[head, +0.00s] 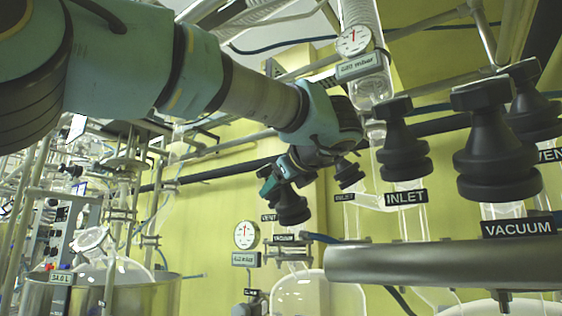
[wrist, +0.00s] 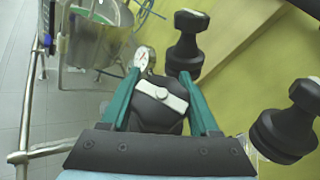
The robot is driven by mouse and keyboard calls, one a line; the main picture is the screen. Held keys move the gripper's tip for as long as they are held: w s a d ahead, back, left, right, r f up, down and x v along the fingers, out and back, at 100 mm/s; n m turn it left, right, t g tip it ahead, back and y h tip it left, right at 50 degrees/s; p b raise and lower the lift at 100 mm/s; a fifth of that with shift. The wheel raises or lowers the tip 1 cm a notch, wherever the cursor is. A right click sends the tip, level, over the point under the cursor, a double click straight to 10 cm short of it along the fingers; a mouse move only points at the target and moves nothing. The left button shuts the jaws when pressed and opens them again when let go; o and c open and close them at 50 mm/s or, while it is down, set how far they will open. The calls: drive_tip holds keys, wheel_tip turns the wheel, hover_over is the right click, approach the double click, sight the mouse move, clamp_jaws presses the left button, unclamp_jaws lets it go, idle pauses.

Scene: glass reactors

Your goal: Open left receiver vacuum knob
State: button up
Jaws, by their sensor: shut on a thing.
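The left receiver's black vacuum knob (head: 292,209) is in the middle of the head view, above a VACUUM label (head: 283,238). My gripper (head: 274,187) reaches down to it from above and partly hides its top. In the wrist view my gripper (wrist: 160,76) has its two teal fingers on either side of a black knob top (wrist: 152,115) crossed by a pale bar with a round centre. The fingers are shut on it. How far the knob is turned cannot be told.
A black INLET knob (head: 348,174) stands close right of my gripper. Larger black INLET (head: 402,150) and VACUUM (head: 492,150) knobs stand nearer, at right, by a metal rim (head: 430,262). In the wrist view, other black knobs (wrist: 187,45) stand close by. A gauge (head: 246,235) is lower left.

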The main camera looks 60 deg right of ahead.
drive_tip(key=n+y+p, duration=0.2)
drive_tip(key=p, duration=0.2)
drive_tip(key=a+n+y+p, duration=0.1)
drive_tip(key=n+y+p, duration=0.1)
drive_tip(key=p, duration=0.3)
drive_tip(key=f+n+y+p, duration=0.1)
drive_tip(key=n+y+p, duration=0.2)
drive_tip(key=y+p, duration=0.1)
drive_tip(key=shift+w+a+g+p, duration=0.15)
drive_tip(key=shift+a+g+p, duration=0.1)
drive_tip(key=shift+g+p, duration=0.25)
drive_tip(key=o, duration=1.4)
drive_tip(key=v, duration=1)
drive_tip(key=shift+s+a+r, duration=0.1)
drive_tip(key=shift+s+r, duration=0.05)
drive_tip(key=shift+s, duration=0.25)
